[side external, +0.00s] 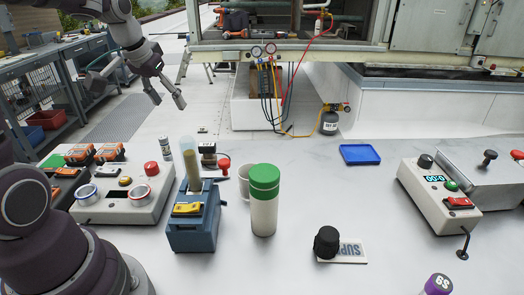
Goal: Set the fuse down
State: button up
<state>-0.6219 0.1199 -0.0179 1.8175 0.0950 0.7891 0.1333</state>
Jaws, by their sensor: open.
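My gripper (166,99) is at the upper left, pointing down with its fingers spread and nothing visible between them. A small pale upright cylinder with dark print and grey ends (165,148) stands on the white worktop below it, behind the grey control box; it looks like the fuse, though it is too small to be sure. It is apart from my gripper, with a clear gap between. Its lower part is partly hidden by the objects in front.
A grey control box (103,209), a blue holder (194,235) with a tan upright piece, and a green-capped bottle (264,212) crowd the left and middle. A blue tray (360,154) lies at the back right.

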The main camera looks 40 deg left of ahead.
jog(key=s+d+m+h, duration=0.1)
jog(key=s+d, duration=0.3)
jog(key=d, duration=0.4)
jog(key=s+d+m+t+h, duration=0.1)
jog(key=s+d+m, duration=0.2)
jog(key=s+d, duration=0.2)
jog(key=d+r, duration=0.1)
jog(key=d, duration=0.2)
jog(key=shift+s, duration=0.3)
